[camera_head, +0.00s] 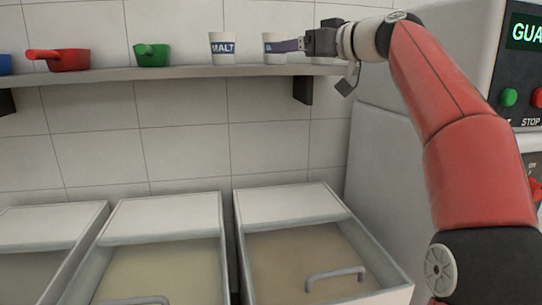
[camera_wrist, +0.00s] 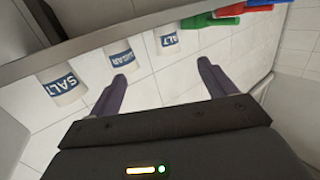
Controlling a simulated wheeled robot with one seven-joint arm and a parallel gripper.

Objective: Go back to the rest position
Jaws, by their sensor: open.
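My gripper (camera_head: 287,46) is raised at the shelf's right end, pointing left. In the wrist view its two purple fingers (camera_wrist: 163,70) are spread wide with nothing between them. In the head view a finger covers part of a white cup (camera_head: 271,57) on the shelf. The wrist view shows this cup, labelled SUGAR (camera_wrist: 121,55), by the tip of the left finger; I cannot tell whether they touch. My arm stretches out from the lower right.
The wall shelf (camera_head: 190,73) also holds a MALT cup (camera_head: 222,48), a green scoop (camera_head: 152,56) and a red scoop (camera_head: 68,60). A SALT cup (camera_wrist: 62,86) shows in the wrist view. Bins (camera_head: 295,203) stand below; a machine (camera_head: 510,80) is at right.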

